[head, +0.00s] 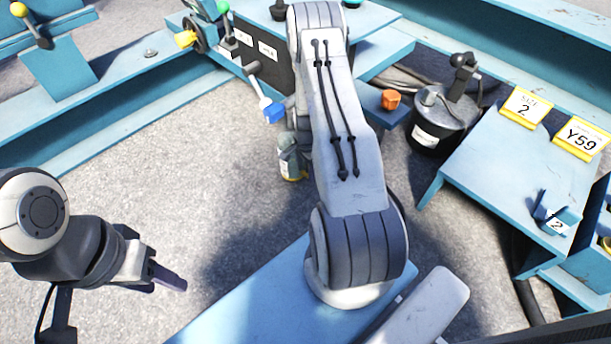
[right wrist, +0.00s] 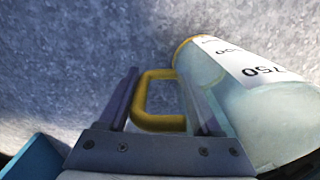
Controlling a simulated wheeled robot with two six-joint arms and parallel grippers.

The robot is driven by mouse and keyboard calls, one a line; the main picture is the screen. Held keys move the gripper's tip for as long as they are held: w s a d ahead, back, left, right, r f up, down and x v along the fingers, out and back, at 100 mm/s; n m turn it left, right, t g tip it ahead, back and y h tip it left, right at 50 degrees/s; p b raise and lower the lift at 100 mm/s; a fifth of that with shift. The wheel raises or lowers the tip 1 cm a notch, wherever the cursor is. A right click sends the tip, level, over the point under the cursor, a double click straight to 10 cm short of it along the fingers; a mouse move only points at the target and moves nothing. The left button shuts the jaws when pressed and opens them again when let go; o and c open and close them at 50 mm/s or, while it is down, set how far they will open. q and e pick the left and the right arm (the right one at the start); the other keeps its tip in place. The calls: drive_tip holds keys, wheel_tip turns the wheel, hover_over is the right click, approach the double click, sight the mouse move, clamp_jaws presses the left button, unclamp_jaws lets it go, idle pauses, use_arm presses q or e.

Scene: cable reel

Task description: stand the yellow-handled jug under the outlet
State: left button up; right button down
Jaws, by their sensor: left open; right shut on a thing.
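The jug (right wrist: 265,110) fills the right of the right wrist view, a clear body with a white label marked 750 and a yellow handle (right wrist: 142,100). My right gripper (right wrist: 160,88) is shut on the yellow handle, its fingers on either side of it. In the head view part of the jug (head: 289,158) shows left of my right arm; the arm hides the rest and my right gripper. I cannot tell its height above the floor. My left gripper (head: 168,276) is open and empty at lower left, far from the jug. I cannot tell which part is the outlet.
A blue-handled lever (head: 273,111) is just above the jug in the head view. An orange knob (head: 390,99) and a dark bucket with a grey lid (head: 437,120) stand right of my arm. A blue table (head: 485,165) is at right. Grey floor is clear at left.

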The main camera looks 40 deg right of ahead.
drive_tip(key=shift+f+b, duration=0.3)
drive_tip(key=shift+f, duration=0.5)
use_arm(q)
drive_tip(key=shift+f, duration=0.65)
use_arm(e)
drive_tip(key=shift+r, duration=0.15)
drive_tip(key=shift+f, duration=0.2)
drive_tip(key=shift+c, duration=1.7)
unclamp_jaws()
drive_tip(key=shift+r, duration=0.1)
